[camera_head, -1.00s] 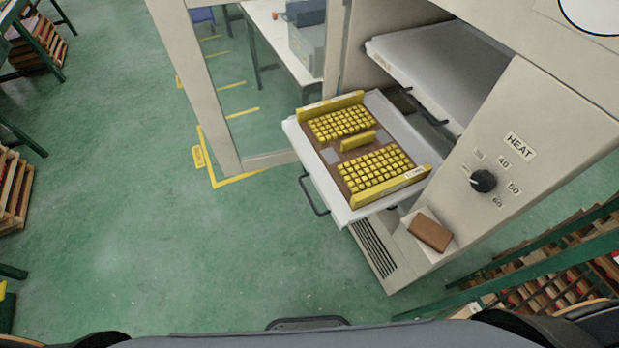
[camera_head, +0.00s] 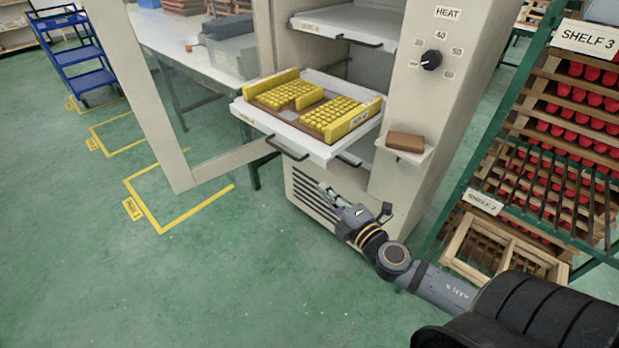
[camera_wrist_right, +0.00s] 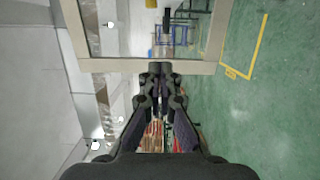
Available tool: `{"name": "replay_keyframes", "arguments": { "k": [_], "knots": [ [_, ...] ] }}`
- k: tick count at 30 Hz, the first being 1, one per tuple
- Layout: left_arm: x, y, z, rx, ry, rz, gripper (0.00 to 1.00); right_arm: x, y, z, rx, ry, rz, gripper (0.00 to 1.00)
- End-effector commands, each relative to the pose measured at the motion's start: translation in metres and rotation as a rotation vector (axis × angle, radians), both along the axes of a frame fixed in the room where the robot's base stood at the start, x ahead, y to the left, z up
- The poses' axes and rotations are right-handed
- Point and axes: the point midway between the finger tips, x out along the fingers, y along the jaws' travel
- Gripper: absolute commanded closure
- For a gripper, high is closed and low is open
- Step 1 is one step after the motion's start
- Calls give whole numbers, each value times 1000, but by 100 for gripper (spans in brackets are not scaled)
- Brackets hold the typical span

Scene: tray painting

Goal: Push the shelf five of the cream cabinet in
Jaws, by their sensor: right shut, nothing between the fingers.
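The cream cabinet (camera_head: 398,150) stands open in the head view. A white shelf (camera_head: 243,110) is pulled out of it, with a dark handle (camera_head: 287,150) on its front. On it lies a brown tray with yellow blocks (camera_head: 318,108). I cannot read which shelf is number five. My right gripper (camera_head: 327,190) is shut and empty, in front of the cabinet's lower vents and below the pulled-out shelf, apart from its handle. Its shut fingers also show in the right wrist view (camera_wrist_right: 160,70). My left gripper is not in view.
Another shelf (camera_head: 340,27) sits above, with its own handle. The open door frame (camera_head: 130,90) stands to the left. A brown block (camera_head: 405,141) rests on a small ledge at right. A green rack (camera_head: 500,110) stands further right.

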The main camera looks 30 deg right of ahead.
Motion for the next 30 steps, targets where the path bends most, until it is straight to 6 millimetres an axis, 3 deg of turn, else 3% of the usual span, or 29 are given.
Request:
{"name": "replay_keyframes", "arguments": {
  "k": [8,13,17,21,24,30],
  "knots": [
    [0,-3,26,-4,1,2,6,20,-1,7,8,3,-11,100],
    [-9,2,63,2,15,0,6,50,4,13,12,0,-9,100],
    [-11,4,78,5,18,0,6,79,8,10,10,0,-4,100],
    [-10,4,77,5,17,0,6,104,7,1,1,1,-2,100],
    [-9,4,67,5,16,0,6,108,-10,-3,-3,2,0,100],
    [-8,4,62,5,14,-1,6,113,-26,-1,2,2,-2,100]
  ]
}}
